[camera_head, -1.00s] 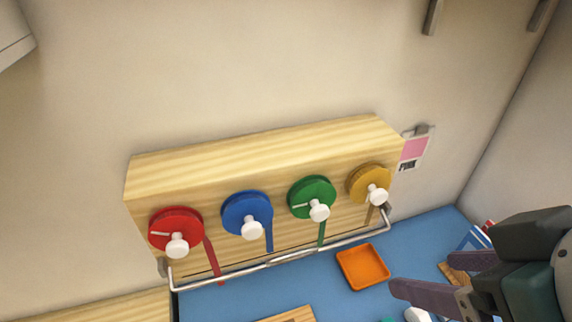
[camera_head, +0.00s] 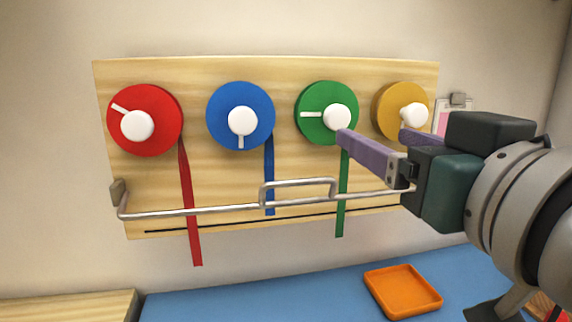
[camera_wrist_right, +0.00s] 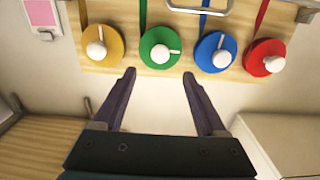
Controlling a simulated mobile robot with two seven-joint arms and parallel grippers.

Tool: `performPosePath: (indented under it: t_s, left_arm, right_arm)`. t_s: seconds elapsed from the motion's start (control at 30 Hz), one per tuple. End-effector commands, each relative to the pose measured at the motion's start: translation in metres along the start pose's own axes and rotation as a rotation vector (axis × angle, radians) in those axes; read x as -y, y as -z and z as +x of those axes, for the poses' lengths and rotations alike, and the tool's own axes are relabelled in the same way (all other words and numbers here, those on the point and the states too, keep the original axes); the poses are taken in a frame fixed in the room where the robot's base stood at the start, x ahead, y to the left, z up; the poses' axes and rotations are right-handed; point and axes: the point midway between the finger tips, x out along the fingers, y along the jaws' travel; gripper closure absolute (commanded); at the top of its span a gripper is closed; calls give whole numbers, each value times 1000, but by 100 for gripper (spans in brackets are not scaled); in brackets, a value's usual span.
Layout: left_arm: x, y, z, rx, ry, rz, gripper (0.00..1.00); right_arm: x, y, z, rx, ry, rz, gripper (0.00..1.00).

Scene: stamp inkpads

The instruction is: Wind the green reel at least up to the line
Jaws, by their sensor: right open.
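The green reel (camera_head: 318,96) is on the wooden board (camera_head: 200,74), between the blue and yellow reels. Its white knob (camera_head: 338,118) is at the right of the disc. Its green ribbon (camera_head: 341,222) hangs behind the metal rail, with its end below the black line (camera_head: 280,217). My right gripper (camera_head: 373,137) is open and empty, in front of the board between the green and yellow reels in the head view. In the right wrist view the open fingers (camera_wrist_right: 160,75) point toward the green reel (camera_wrist_right: 151,38), apart from its knob (camera_wrist_right: 160,53). My left gripper is not in view.
The red reel (camera_head: 160,97), blue reel (camera_head: 256,92) and yellow reel (camera_head: 391,94) share the board. A metal rail (camera_head: 235,208) with a raised middle part crosses in front of the ribbons. An orange tray (camera_head: 402,290) lies on the blue surface below.

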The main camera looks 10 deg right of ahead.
Motion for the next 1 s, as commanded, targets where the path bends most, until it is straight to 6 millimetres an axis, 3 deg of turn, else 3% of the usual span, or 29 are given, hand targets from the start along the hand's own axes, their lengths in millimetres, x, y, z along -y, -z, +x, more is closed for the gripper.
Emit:
performPosePath:
  t_s: [0.17, 0.6, 1.0]
  left_arm:
    - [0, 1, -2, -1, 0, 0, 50]
    - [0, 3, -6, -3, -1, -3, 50]
    - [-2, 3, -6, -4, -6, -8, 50]
  right_arm:
    - [1, 2, 15, -7, 2, -1, 26]
    - [1, 1, 87, -3, 1, -1, 26]
    - [1, 1, 99, -3, 2, 1, 26]
